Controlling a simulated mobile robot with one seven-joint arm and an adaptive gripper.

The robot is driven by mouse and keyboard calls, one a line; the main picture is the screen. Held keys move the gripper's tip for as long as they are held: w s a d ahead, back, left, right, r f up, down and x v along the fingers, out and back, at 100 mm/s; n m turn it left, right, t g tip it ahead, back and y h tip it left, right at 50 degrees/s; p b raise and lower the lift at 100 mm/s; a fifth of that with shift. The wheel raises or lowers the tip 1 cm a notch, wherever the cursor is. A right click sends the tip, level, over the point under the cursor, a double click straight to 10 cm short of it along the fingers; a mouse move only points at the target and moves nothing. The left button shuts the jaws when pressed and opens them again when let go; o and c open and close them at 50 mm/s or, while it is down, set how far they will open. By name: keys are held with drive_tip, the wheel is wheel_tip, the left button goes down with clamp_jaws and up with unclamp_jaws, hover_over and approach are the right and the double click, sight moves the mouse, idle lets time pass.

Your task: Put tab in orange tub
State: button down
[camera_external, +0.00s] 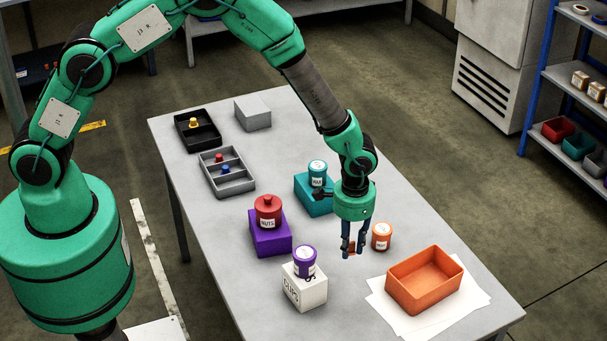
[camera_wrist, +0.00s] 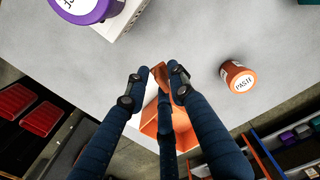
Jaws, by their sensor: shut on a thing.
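My gripper (camera_external: 352,250) is above the table, left of the orange tub and apart from it. Its fingers are shut on a small orange-brown tab, which shows between the fingertips in the wrist view (camera_wrist: 159,76). The fingers hide part of the tab. The orange tub (camera_external: 407,292) is an open rectangular box standing on white sheets at the table's right end, and its inside looks empty. In the wrist view the tub (camera_wrist: 149,122) lies beyond the fingers, which partly cover it.
An orange labelled jar (camera_external: 381,237) stands just right of my gripper. Trays (camera_external: 228,179) lie farther back.

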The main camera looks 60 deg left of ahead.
drive_tip(key=w+d+f+n+b, duration=0.2)
drive_tip(key=w+d+b, duration=0.8)
drive_tip(key=w+b, duration=0.5)
drive_tip(key=shift+d+b, duration=0.35)
drive_tip(key=shift+b, duration=0.4)
drive_tip(key=shift+f, duration=0.15)
drive_tip(key=b, duration=0.1)
hover_over(414, 293)
drive_tip(key=shift+f, duration=3)
drive_tip(key=shift+f, duration=0.1)
drive_tip(key=shift+f+b, duration=0.55)
drive_tip(key=shift+f, duration=1.25)
drive_tip(key=shift+f, duration=0.1)
